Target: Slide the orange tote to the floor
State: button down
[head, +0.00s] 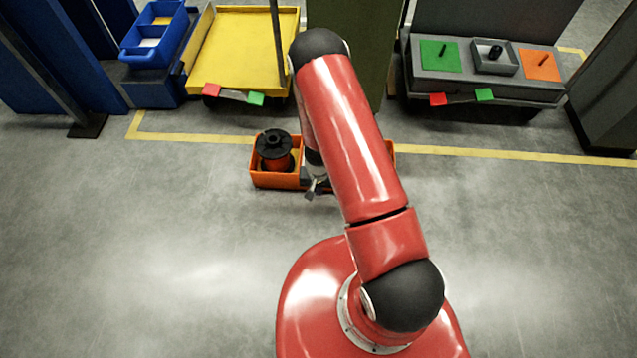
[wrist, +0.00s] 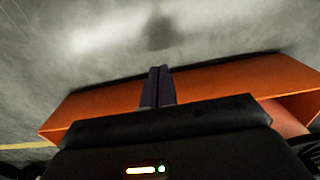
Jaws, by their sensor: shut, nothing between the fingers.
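The orange tote (head: 274,181) appears to rest on the grey floor, beside the yellow floor line. A black-flanged spool with an orange-red winding (head: 274,150) sits in its left part. My arm hides the tote's middle and much of its right part. My gripper (head: 314,190) is at the tote's near side, around its middle. In the wrist view, my gripper (wrist: 157,84) has its two dark fingers together with nothing between them, in front of the tote's orange wall (wrist: 230,78). I cannot tell whether the fingers touch the wall.
A yellow-topped cart (head: 235,45) stands behind the tote, with a blue bin (head: 152,55) at its left. A grey cart (head: 470,88) with green and orange pads is at the back right. A dark green post (head: 375,45) stands between them. Floor at left and right is clear.

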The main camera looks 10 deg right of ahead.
jog(key=f, duration=0.3)
jog(key=shift+w+d, duration=0.1)
jog(key=shift+w, duration=0.15)
jog(key=shift+w+d, duration=0.2)
jog(key=shift+w, duration=0.4)
jog(key=shift+w+d, duration=0.15)
jog(key=shift+w, duration=0.45)
jog(key=shift+w+d+r, duration=0.1)
jog(key=shift+w+d, duration=0.1)
jog(key=shift+w, duration=0.25)
jog(key=w+d+b, duration=0.1)
jog(key=w+b, duration=0.1)
jog(key=w, duration=0.2)
jog(key=w+d+b, duration=0.2)
jog(key=w+b, duration=0.1)
jog(key=w, duration=0.2)
jog(key=w+d+b, duration=0.1)
jog(key=w+b, duration=0.1)
jog(key=w, duration=0.2)
jog(key=shift+w+d, duration=0.3)
jog(key=shift+w, duration=0.2)
jog(key=shift+s, duration=0.1)
